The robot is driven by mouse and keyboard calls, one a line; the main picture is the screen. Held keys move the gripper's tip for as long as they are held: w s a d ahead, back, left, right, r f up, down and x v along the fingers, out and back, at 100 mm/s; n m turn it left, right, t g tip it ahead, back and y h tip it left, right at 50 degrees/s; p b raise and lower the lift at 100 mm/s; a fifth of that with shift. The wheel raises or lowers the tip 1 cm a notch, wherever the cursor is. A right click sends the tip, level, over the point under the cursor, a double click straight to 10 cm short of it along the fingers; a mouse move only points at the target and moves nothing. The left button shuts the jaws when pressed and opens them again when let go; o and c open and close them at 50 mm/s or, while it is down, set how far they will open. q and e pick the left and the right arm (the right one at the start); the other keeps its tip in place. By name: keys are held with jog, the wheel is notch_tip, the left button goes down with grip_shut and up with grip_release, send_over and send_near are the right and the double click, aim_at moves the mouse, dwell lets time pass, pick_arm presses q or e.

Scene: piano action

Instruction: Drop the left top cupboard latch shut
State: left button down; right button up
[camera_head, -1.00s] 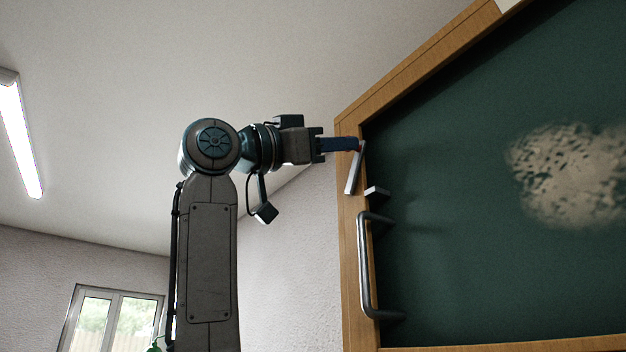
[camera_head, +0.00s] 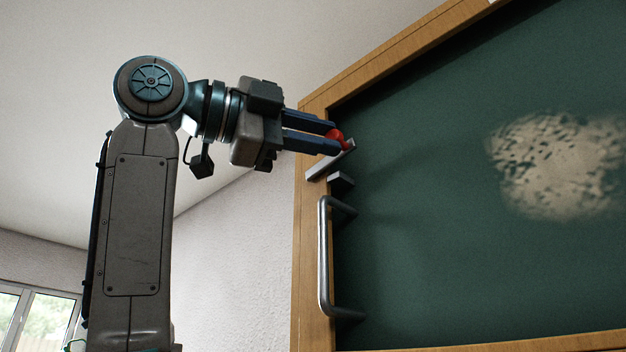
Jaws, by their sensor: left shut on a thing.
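The left top cupboard latch (camera_head: 328,161) is a pale metal bar at the left edge of the green cupboard door. It slants, with its upper right end by a red knob (camera_head: 336,136). My left gripper (camera_head: 335,134) comes in from the left, and its two blue fingers are shut on the red knob. A small grey catch block (camera_head: 341,181) sits just below the bar, and a gap shows between them. The fingers hide part of the knob. My right gripper is not in view.
A metal pull handle (camera_head: 323,255) stands out from the door below the latch. The wooden frame (camera_head: 312,225) borders the green panel (camera_head: 430,240), which has a pale smudge (camera_head: 555,165). Open room lies left of the frame.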

pick_arm(q)
jog(key=shift+f+m+g, duration=0.3)
jog(key=shift+f+m, duration=0.25)
jog(key=shift+m, duration=0.45)
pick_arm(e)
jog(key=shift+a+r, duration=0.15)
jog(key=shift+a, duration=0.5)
pick_arm(q)
jog(key=shift+d+f+y, duration=0.1)
jog(key=shift+y, duration=0.2)
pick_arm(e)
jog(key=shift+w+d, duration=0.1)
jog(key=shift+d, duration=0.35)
pick_arm(q)
jog(key=c, duration=1.2)
grip_release()
jog(key=shift+c, duration=0.2)
jog(key=b+v, duration=0.4)
jog(key=v, duration=0.7)
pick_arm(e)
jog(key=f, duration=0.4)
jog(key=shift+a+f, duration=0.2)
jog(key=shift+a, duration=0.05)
pick_arm(q)
jog(key=shift+d, duration=0.1)
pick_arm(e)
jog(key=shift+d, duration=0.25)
